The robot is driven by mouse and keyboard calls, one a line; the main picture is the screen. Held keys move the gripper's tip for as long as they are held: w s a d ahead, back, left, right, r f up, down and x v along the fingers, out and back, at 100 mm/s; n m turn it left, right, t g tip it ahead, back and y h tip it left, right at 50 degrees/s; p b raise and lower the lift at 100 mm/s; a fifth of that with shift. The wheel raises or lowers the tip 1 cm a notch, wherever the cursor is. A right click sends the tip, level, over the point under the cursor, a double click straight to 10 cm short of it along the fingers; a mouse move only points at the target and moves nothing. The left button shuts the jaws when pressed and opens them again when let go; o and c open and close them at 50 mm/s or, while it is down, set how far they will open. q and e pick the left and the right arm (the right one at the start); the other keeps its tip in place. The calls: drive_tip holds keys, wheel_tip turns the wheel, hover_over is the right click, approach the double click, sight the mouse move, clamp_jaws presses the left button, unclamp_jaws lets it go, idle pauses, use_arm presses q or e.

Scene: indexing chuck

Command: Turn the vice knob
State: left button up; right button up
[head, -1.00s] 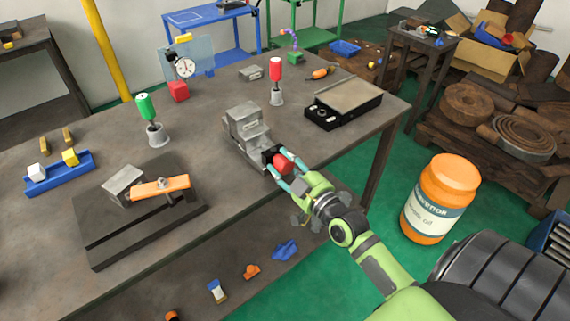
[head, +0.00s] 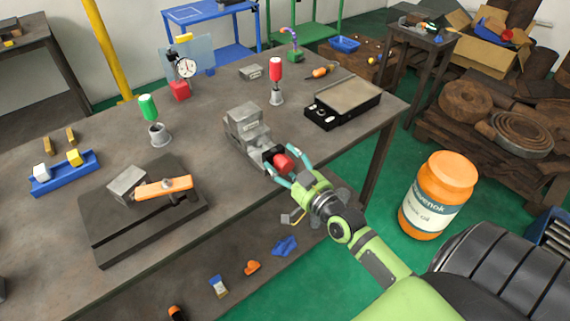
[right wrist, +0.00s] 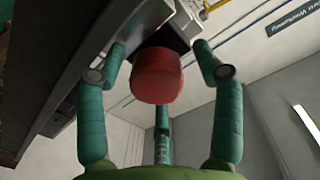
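The grey vice (head: 247,130) stands near the front edge of the workbench, with its red knob (head: 284,162) facing my right arm. My right gripper (head: 284,164) is at the knob with its fingers spread to either side of it. In the right wrist view the red knob (right wrist: 156,75) sits between the teal fingers of my right gripper (right wrist: 160,62). Gaps show between the knob and both side fingers, and a third finger is behind and below it. The left gripper is not in view.
The workbench (head: 215,215) also holds a clamp block with an orange bar (head: 163,187), a green-handled tool (head: 148,107), a red-handled tool (head: 276,70) and a black tray (head: 343,98). An orange jar (head: 438,195) stands right of my arm.

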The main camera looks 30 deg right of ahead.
drive_tip(key=shift+f, duration=0.1)
drive_tip(key=shift+s, duration=0.35)
drive_tip(key=s, duration=1.1)
drive_tip(key=shift+s+d, duration=0.2)
drive_tip(key=shift+d, duration=0.1)
